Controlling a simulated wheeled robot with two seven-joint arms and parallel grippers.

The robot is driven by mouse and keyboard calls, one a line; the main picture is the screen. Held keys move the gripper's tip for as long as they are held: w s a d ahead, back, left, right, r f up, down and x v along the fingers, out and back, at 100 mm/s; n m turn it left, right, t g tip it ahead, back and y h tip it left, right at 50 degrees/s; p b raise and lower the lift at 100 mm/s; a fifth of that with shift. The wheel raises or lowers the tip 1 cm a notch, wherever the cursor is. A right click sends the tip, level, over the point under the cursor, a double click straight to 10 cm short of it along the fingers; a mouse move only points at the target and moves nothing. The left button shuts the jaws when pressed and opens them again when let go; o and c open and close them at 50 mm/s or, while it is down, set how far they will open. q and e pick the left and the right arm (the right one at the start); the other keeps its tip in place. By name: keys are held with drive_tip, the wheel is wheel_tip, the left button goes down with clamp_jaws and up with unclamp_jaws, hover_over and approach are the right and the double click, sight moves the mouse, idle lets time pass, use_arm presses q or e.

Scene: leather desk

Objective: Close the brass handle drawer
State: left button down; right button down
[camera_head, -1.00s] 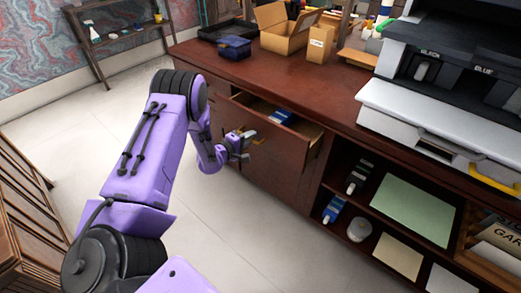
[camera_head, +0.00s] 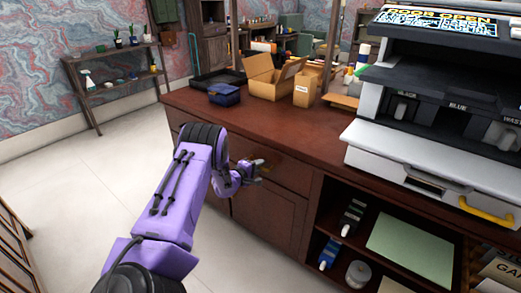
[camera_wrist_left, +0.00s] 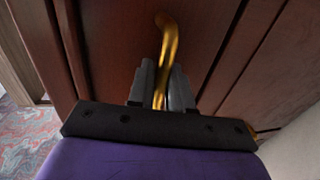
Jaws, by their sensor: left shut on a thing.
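The drawer (camera_head: 287,172) is in the upper row of the dark red-brown wooden desk. Its front looks flush with the desk in the head view, and no opening shows above it. My left gripper (camera_head: 259,167) is at the drawer front, at its left part. In the left wrist view, the gripper (camera_wrist_left: 163,88) has its two grey fingers on either side of the brass handle (camera_wrist_left: 168,40), shut on it. The curved upper end of the handle sticks out past the fingertips. My right gripper is in neither view.
On the desk top (camera_head: 220,117) stand a blue box (camera_head: 224,95), an open cardboard box (camera_head: 270,78) and a small carton (camera_head: 306,90). A large printer-like machine (camera_head: 440,110) fills the right side. Open shelves are below it. Floor (camera_head: 85,185) is clear at left.

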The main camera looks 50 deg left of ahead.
use_arm(q)
drive_tip(key=shift+w+a+r, duration=0.1)
drive_tip(key=shift+a+r, duration=0.05)
drive_tip(key=shift+r, duration=0.1)
drive_tip(key=c, duration=1.4)
unclamp_jaws()
drive_tip(key=shift+o, duration=0.9)
drive_tip(key=shift+f, duration=0.2)
drive_tip(key=p+v, duration=0.1)
drive_tip(key=v, duration=0.9)
drive_tip(key=shift+s+p, duration=0.25)
drive_tip(key=shift+p, duration=0.15)
